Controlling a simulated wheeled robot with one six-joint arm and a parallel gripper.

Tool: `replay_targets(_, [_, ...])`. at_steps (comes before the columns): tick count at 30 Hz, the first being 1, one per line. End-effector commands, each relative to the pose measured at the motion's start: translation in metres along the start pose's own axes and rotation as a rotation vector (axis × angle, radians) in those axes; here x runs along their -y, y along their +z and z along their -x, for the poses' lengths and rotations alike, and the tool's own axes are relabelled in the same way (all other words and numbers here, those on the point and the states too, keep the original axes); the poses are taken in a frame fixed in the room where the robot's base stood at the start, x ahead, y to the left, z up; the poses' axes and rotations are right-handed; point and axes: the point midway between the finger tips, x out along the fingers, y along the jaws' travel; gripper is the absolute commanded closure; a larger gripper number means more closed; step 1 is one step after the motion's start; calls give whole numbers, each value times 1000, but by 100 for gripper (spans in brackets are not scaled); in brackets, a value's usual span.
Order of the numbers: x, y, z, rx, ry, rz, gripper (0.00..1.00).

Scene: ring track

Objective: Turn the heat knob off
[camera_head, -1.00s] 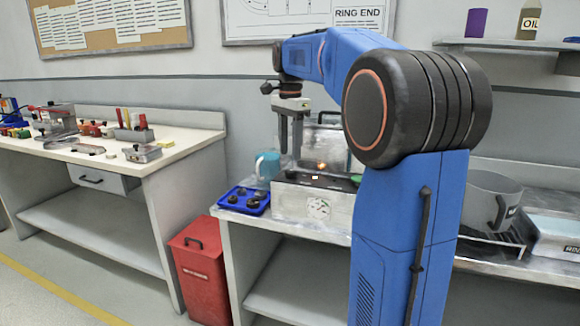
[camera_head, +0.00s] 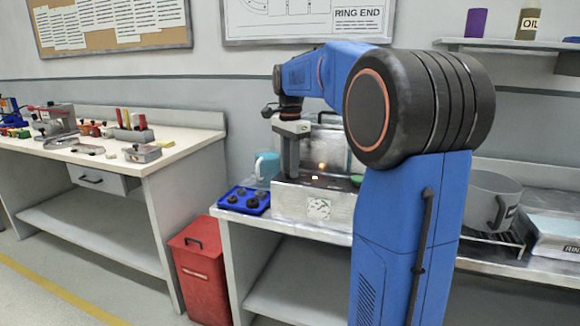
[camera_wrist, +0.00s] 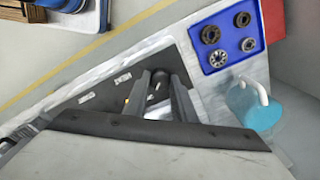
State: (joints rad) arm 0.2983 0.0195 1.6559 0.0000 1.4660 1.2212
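The heater box (camera_head: 290,198) is a metal unit on the bench with a dark top panel, a small lit mark and an orange glow (camera_head: 322,166). My gripper (camera_head: 290,176) points down at the left part of its top. In the wrist view, my gripper (camera_wrist: 159,78) has its two fingers apart, one on each side of a dark round knob (camera_wrist: 158,86). Whether the fingers touch the knob cannot be told. In the head view the fingers overlap and hide the knob.
A blue tray (camera_head: 233,206) with several dark round parts sits left of the box, with a teal mug (camera_head: 266,168) behind it. A grey pot (camera_head: 488,202) stands to the right. A red bin (camera_head: 200,270) stands on the floor at left.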

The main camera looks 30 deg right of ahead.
Motion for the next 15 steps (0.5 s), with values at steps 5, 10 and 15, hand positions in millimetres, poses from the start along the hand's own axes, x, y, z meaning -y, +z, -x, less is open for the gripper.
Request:
replay_targets(5, [0, 0, 0, 0, 0, 4, 98])
replay_targets(10, [0, 0, 0, 0, 0, 39, 98])
replay_targets(15, [0, 0, 0, 0, 0, 124, 98])
